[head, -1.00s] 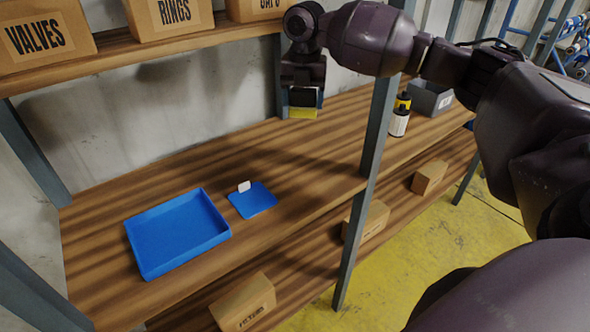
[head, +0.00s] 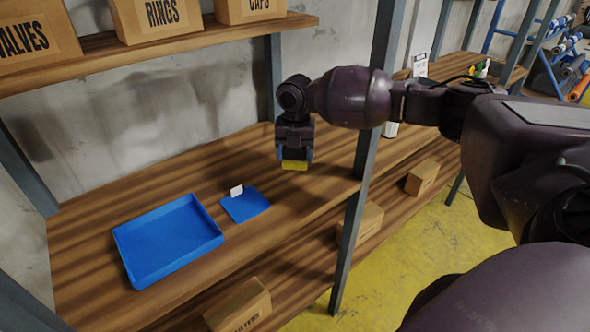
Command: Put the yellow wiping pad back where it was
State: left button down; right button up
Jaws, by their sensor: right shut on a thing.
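The yellow wiping pad (head: 294,165) is held at the tip of my right gripper (head: 294,158), which is shut on it and points down over the middle shelf. Much of the pad is hidden between the fingers. A flat blue mat (head: 248,209) with a small white tag (head: 236,190) at its back edge lies on the shelf, to the left of and nearer than the pad. An empty blue tray (head: 170,243) stands left of the mat. My left gripper is not in view.
A grey shelf post (head: 352,240) stands right of my right gripper. A white bottle (head: 390,130) is partly hidden behind my right arm. Boxes labelled RINGS (head: 158,18) and CAPS (head: 250,10) sit on the upper shelf. The wooden shelf (head: 215,165) behind the mat is clear.

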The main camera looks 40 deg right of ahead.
aim_at(295, 159)
notch_tip(295, 159, down, 6)
jog(key=shift+r, duration=0.25)
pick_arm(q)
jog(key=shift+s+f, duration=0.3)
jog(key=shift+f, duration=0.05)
pick_arm(e)
jog(key=o, duration=0.8)
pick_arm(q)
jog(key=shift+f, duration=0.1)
pick_arm(e)
jog(key=shift+o, duration=0.2)
jog(key=shift+r, duration=0.5)
notch_tip(295, 159, up, 10)
jog(key=shift+f, duration=0.1)
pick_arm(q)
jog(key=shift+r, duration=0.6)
pick_arm(e)
jog(key=shift+r, duration=0.7)
